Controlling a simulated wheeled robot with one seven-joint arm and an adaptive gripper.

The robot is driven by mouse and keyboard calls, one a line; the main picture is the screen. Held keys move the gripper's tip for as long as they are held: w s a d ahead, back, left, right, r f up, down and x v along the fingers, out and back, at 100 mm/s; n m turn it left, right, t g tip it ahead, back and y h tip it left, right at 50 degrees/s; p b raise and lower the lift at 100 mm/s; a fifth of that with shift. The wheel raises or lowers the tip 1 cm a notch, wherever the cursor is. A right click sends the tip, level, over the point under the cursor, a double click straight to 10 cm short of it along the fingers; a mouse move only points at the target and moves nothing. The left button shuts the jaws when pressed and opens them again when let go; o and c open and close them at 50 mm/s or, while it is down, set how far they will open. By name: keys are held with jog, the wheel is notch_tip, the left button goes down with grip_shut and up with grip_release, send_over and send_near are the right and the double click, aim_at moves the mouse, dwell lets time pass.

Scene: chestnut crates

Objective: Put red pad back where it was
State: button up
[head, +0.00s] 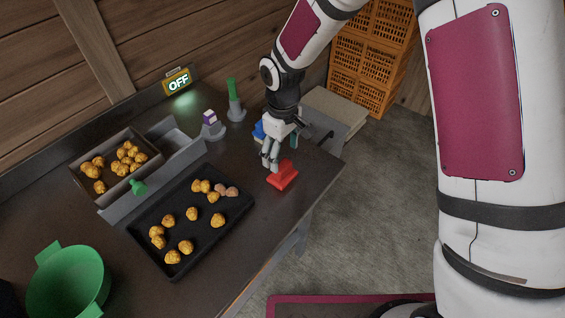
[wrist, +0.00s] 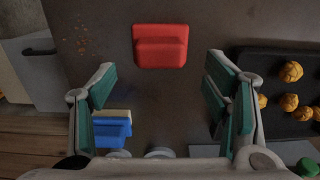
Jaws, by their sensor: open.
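The red pad (head: 283,175) lies on the dark counter near its right edge, in the head view. It has a raised grip on top and also shows at the top middle of the wrist view (wrist: 160,46). My gripper (head: 271,166) is just behind and left of the pad in the head view. In the wrist view the gripper (wrist: 158,95) is open, with its green-padded fingers wide apart and nothing between them. The pad lies beyond the fingertips, apart from them.
A blue pad with a pale layer (wrist: 112,126) stands by the left finger. A black tray (head: 165,262) with chestnuts lies left. Behind are a crate of chestnuts (head: 85,187), a green-topped holder (head: 235,102), a purple-and-white item (head: 210,118) and an "OFF" sign (head: 178,82). A green bowl (head: 70,285) is front left.

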aim_at(282, 165)
jog(key=s+d+r+m+t, duration=0.1)
jog(key=s+d+r, duration=0.1)
jog(key=d+r, duration=0.35)
jog(key=s+d+r+m+t, duration=0.1)
jog(key=s+d+r+m, duration=0.1)
jog(key=r, duration=0.7)
jog(key=s+d+r+m, duration=0.1)
jog(key=s+d+r, duration=0.25)
jog(key=r, duration=0.35)
jog(key=s+d+r+m+t, duration=0.1)
jog(key=s+d+r+m, duration=0.2)
jog(key=s, duration=0.4)
jog(key=s+d+r+m+t, duration=0.2)
jog(key=s+d+r+m, duration=0.1)
jog(key=s+d, duration=0.3)
jog(key=s, duration=0.2)
jog(key=shift+s+d, duration=0.15)
jog(key=shift+s, duration=0.15)
jog(key=shift+r, duration=0.1)
